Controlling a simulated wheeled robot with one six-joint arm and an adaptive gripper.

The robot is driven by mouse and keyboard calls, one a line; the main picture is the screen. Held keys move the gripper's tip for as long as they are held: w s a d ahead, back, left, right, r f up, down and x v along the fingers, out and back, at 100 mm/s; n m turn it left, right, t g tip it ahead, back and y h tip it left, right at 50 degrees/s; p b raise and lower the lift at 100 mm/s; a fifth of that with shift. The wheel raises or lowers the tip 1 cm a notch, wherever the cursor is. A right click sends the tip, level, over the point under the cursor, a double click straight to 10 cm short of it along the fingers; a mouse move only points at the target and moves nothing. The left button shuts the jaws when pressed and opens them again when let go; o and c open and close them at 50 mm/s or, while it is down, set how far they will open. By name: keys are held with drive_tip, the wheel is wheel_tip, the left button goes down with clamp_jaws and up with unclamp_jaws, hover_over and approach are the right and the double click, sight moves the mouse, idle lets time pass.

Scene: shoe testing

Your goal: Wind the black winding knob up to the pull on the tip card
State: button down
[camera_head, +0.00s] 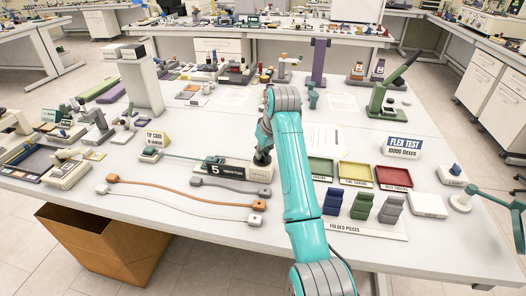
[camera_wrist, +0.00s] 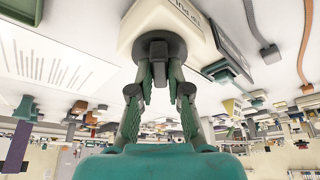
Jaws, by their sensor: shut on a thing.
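My gripper (camera_head: 263,158) reaches down over the cream winder block (camera_head: 260,175) at the table's middle. In the wrist view, my gripper (camera_wrist: 160,75) is shut on the black winding knob (camera_wrist: 160,45), which sits on the cream block's face; the fingers hide part of it. A dark scale plate (camera_head: 232,170) beside the block reads "5 NEWTON", with a green slider (camera_head: 213,160) at the 5. A thin green rod runs left from it to a small block (camera_head: 150,156). The yellow tip card (camera_head: 155,138) stands behind that block; its lower line is too small to read surely.
Orange, grey and white straps (camera_head: 180,205) lie in front. Green, yellow and red trays (camera_head: 355,173) and folded green and blue pieces (camera_head: 362,205) are right of my arm. A tall grey post (camera_head: 143,82) stands back left. A cardboard box (camera_head: 95,245) is on the floor.

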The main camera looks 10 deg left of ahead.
drive_tip(key=shift+m+t+h, duration=0.3)
drive_tip(key=shift+m+h, duration=0.2)
drive_tip(key=shift+m, duration=0.9)
drive_tip(key=c, duration=1.1)
unclamp_jaws()
drive_tip(key=shift+r, duration=0.1)
drive_tip(key=shift+v, duration=3.65)
drive_tip(key=shift+s, duration=0.15)
